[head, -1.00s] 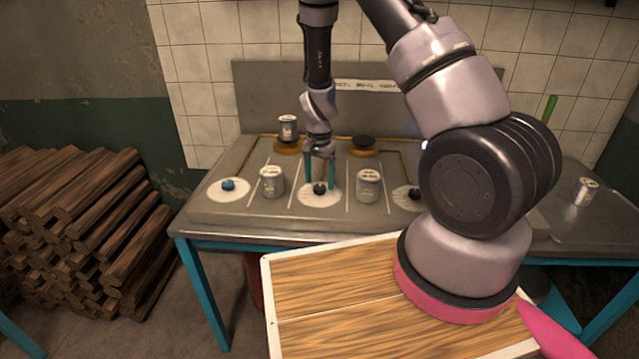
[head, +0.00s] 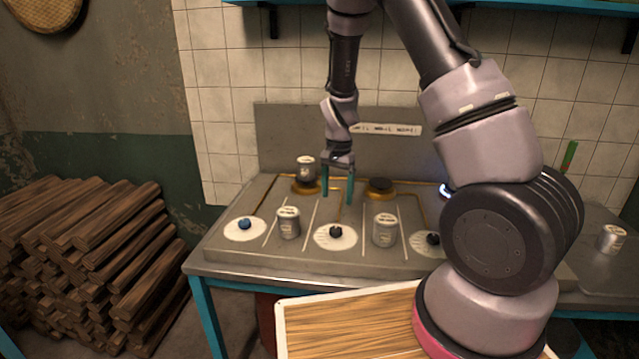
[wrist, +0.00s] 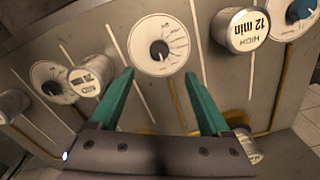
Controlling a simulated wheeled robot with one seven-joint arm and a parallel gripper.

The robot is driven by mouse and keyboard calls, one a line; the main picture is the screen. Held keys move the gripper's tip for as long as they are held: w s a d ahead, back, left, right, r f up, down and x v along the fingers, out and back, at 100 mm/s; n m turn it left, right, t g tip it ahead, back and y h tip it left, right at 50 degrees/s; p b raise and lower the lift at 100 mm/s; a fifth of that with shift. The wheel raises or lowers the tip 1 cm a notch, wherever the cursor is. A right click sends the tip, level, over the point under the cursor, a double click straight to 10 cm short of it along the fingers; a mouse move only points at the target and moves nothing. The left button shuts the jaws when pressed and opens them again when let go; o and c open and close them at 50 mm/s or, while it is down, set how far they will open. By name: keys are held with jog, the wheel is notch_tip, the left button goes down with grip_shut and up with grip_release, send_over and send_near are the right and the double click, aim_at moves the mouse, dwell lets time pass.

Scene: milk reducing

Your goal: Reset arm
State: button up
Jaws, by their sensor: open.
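My gripper (head: 338,188) hangs above the stove panel with its two teal fingers apart and nothing between them. The fingers also show in the wrist view (wrist: 168,100). The middle dial with a black knob (head: 336,232) lies below and in front of the fingertips, apart from them. In the wrist view that dial (wrist: 160,47) appears just beyond the fingertips. My arm rises from the wooden board and covers part of the stove's right side.
Cans stand on the stove (head: 225,262): one left of the middle dial (head: 288,222), one right of it (head: 384,230), one on the back left burner (head: 305,168). Another can (head: 611,238) stands on the right counter. A blue-knobbed dial (head: 245,225) is at left. Stacked wood (head: 80,250) lies left.

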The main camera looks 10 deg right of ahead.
jog(key=s+d+r+n+t+y, duration=0.15)
jog(key=s+r, duration=0.25)
jog(key=r, duration=0.8)
jog(key=s+d+r+t+y, duration=0.15)
jog(key=s+r, duration=0.25)
jog(key=r, duration=0.7)
jog(key=s+d+r+n+t+h, duration=0.1)
jog(key=s+d+r+n+t, duration=0.1)
jog(key=s+r, duration=0.9)
jog(key=s+d+t, duration=0.1)
jog(key=s+t, duration=0.1)
jog(key=s, duration=0.1)
jog(key=shift+s, duration=0.35)
jog(key=shift+n, duration=0.25)
